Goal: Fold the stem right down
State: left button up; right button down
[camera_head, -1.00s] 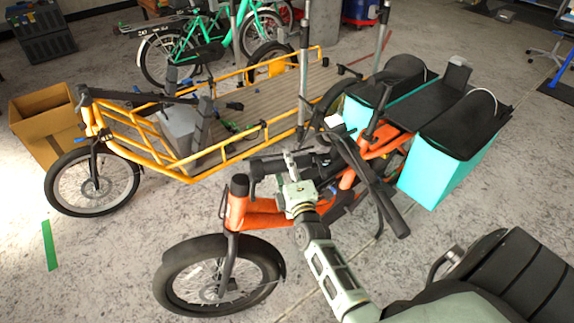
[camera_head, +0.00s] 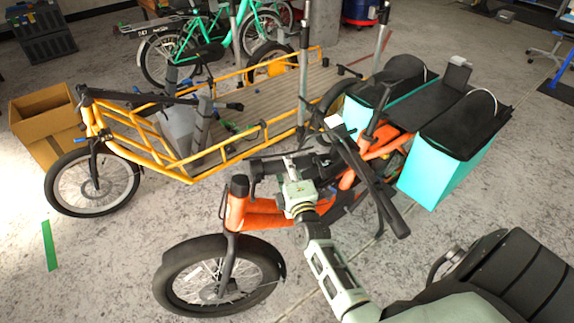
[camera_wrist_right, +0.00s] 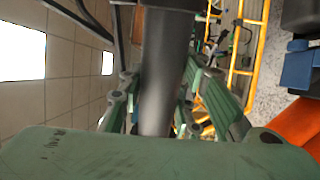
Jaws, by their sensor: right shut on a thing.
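The orange cargo bike (camera_head: 262,212) stands in the middle of the head view, front wheel toward the lower left. Its black stem (camera_head: 265,166) is tipped over from the head tube (camera_head: 237,198) and lies close to level, pointing right over the frame. The black handlebar (camera_head: 378,190) is at its far end. My right gripper (camera_head: 291,163) is around the stem partway along it. In the right wrist view, the dark stem (camera_wrist_right: 167,65) runs between the green fingers, which are shut on it. Its hinge is too small to make out. My left gripper is not in view.
A yellow cargo bike (camera_head: 225,153) with a flat wooden deck stands behind. Turquoise bags (camera_head: 437,170) hang at the orange bike's rear. A cardboard box (camera_head: 45,122) is at the left. Bare concrete floor is free at the lower left.

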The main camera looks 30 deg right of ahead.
jog(key=shift+r+n+p, duration=0.2)
jog(key=shift+n+p, duration=0.1)
jog(key=shift+p, duration=0.05)
jog(key=shift+w+r, duration=0.1)
jog(key=shift+r, duration=0.2)
jog(key=shift+w+r+n+y+p, duration=0.2)
jog(key=shift+r+n+y+p, duration=0.1)
jog(key=shift+r+n+p, duration=0.55)
jog(key=r+n+p, duration=0.1)
jog(key=a+n+p, duration=0.1)
jog(key=p, duration=0.1)
jog(key=shift+w+r+y, duration=0.35)
jog(key=shift+y, duration=0.05)
jog(key=shift+w+a+r+n+y+p, duration=0.2)
jog(key=shift+a+r+n+p, duration=0.25)
jog(key=shift+n, duration=0.4)
jog(key=shift+w+a+r+n+y+p, duration=0.15)
jog(key=shift+a+r+n+p, duration=0.25)
jog(key=shift+n, duration=0.4)
jog(key=shift+w+a+r+n+y+p, duration=0.25)
jog(key=shift+a+n, duration=0.25)
jog(key=shift+n, duration=0.25)
jog(key=shift+w+a+r+n+y+p, duration=0.1)
jog(key=shift+w+a+r+n+p, duration=0.2)
jog(key=shift+a+n, duration=0.35)
jog(key=shift+s+d+f, duration=0.1)
